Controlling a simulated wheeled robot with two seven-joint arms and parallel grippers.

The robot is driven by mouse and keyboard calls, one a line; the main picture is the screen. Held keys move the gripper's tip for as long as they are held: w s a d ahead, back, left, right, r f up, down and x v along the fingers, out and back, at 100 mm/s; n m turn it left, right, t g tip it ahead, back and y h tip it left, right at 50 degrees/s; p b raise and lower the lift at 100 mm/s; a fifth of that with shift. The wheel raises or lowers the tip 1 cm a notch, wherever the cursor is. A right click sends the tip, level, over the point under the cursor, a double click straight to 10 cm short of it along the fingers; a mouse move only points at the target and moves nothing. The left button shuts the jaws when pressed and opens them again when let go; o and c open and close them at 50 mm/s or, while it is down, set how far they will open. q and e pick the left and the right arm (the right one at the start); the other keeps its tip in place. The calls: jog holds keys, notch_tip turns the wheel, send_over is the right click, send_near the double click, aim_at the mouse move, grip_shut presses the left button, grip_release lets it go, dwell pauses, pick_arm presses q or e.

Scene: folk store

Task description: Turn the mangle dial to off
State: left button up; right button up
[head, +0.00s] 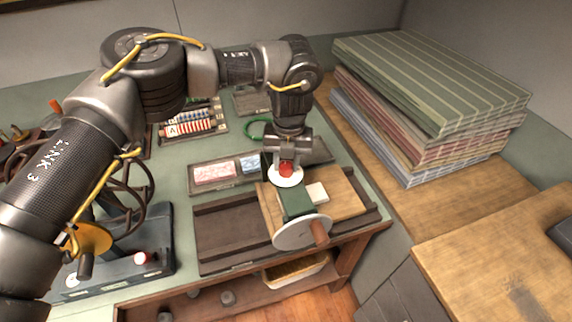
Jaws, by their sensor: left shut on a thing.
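A small green machine (297,203) stands on a wooden board, with a pale round wheel (290,236) and a brown wooden handle (319,232) on its near side. A red dial knob (286,170) sits on a white round plate (285,181) at the machine's far end. My left gripper (287,163) points down from above and is shut on the red dial. The fingers cover part of the knob, and its setting marks cannot be read. My right gripper is not in view.
Trays with striped rolls (190,128) and cloths (213,172) lie behind. Folded striped fabric (430,80) is stacked on the wooden counter (420,200) at the right.

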aim_at(288, 165)
pick_arm(q)
jog(key=shift+n, duration=1)
jog(key=o, duration=1)
jog(key=shift+r, duration=0.1)
jog(key=r, duration=0.3)
jog(key=r+b, duration=0.1)
jog(key=r, duration=0.3)
jog(key=r+b, duration=0.1)
jog(key=r, duration=0.2)
jog(key=shift+d+r, duration=0.25)
jog(key=shift+r, duration=0.1)
